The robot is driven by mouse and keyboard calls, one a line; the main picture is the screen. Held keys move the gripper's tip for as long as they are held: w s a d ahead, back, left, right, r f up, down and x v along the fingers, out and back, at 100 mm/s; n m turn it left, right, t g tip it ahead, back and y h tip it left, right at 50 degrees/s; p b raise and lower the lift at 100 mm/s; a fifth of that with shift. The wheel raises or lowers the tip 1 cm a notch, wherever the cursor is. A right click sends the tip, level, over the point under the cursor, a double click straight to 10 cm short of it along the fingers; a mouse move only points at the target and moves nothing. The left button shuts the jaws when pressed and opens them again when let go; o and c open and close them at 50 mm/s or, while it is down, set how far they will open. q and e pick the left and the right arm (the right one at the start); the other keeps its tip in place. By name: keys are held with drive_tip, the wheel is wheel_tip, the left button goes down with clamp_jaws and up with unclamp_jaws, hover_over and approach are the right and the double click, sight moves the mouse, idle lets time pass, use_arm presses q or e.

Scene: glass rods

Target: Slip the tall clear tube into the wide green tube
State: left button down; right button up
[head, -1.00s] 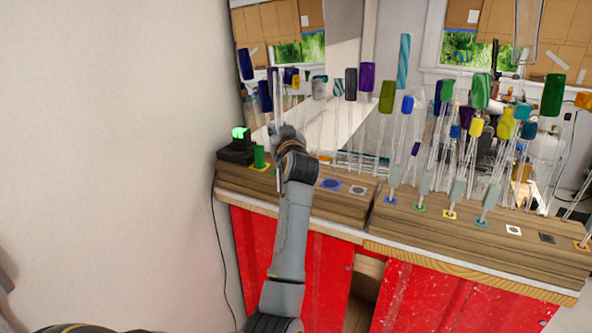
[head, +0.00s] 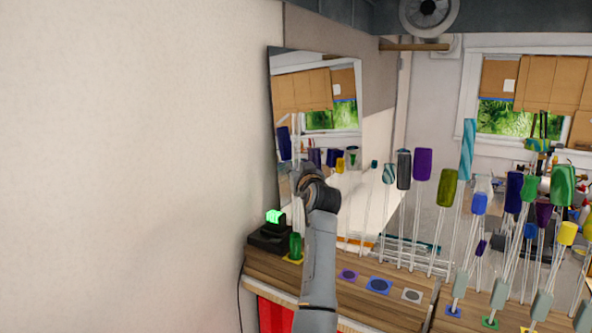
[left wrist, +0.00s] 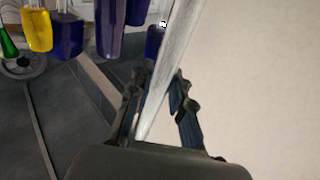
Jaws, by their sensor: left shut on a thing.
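The wide green tube (head: 295,246) stands upright on a yellow-edged square (head: 287,260) at the left end of the wooden bench. My left gripper (head: 301,180) is above it, apart from it, and hides part of what it holds in the head view. In the left wrist view its fingers (left wrist: 158,108) are shut on the tall clear tube (left wrist: 178,58), a long pale shaft running out past the fingertips. The clear tube's lower end is hard to make out in the head view. My right gripper is in neither current view.
A black device with a lit green display (head: 274,217) stands just left of the green tube. A mirror (head: 330,95) leans behind. Several rods with coloured tops, such as a purple one (head: 422,164), stand to the right. Blank wall lies left.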

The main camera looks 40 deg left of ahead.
use_arm(q)
wheel_tip(320, 180, down, 2)
drive_tip(key=b, duration=0.6)
hover_over(297, 215)
drive_tip(key=a, duration=0.2)
wheel_tip(297, 215, down, 7)
drive_tip(key=shift+w+d+f, duration=0.1)
drive_tip(key=shift+w+d, duration=0.05)
drive_tip(key=shift+w, duration=0.35)
drive_tip(key=shift+s+d+f+b, duration=0.15)
drive_tip(key=shift+f+b, duration=0.2)
drive_tip(key=shift+b, duration=0.2)
drive_tip(key=shift+f+b, duration=0.7)
drive_tip(key=shift+f, duration=0.1)
drive_tip(key=shift+f+b, duration=0.95)
drive_tip(key=shift+f, duration=0.1)
use_arm(e)
wheel_tip(297, 215, down, 11)
drive_tip(key=w+a, duration=0.1)
drive_tip(key=a, duration=0.1)
drive_tip(key=shift+w+r, duration=0.2)
